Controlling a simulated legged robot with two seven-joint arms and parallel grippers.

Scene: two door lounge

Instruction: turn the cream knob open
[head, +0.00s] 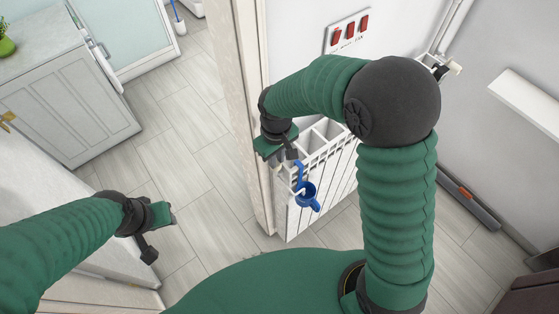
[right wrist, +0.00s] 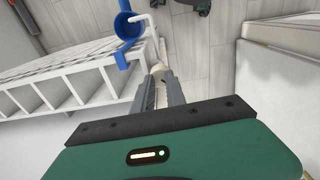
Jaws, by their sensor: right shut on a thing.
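The cream knob (right wrist: 158,68) sits at the near end of a white radiator (right wrist: 60,95), and part of it shows between my right gripper's fingertips in the right wrist view. My right gripper (right wrist: 158,78) is shut on the knob, its two grey fingers on either side. In the head view my right gripper (head: 284,160) reaches down at the left end of the radiator (head: 322,172), beside the door frame; the knob is mostly hidden there. My left gripper (head: 160,232) hangs over the floor at the lower left, away from the radiator; its jaw opening is unclear.
Red switches (head: 350,33) are on the wall above. A grey cabinet (head: 65,100) stands far left. The floor between is clear.

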